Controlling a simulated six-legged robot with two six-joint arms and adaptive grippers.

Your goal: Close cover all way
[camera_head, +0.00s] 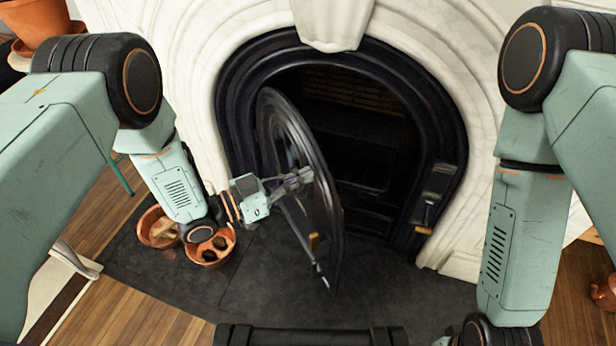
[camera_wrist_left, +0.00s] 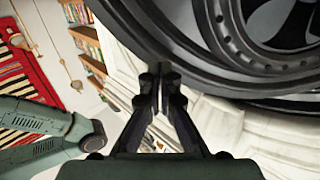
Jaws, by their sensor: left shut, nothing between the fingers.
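The fireplace cover (camera_head: 292,165) is a dark, arched metal door hinged on the left of the fireplace opening. It stands wide open, swung out toward me, and the dark firebox (camera_head: 360,135) is exposed. In the left wrist view the shut fingers (camera_wrist_left: 155,78) show beside the cover's ringed face (camera_wrist_left: 235,45). My right arm is at the right; its gripper is out of the picture.
A latch with a wooden knob (camera_head: 428,205) is on the right of the black frame. White marble (camera_head: 190,45) surrounds it. The hearth right of the cover is clear.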

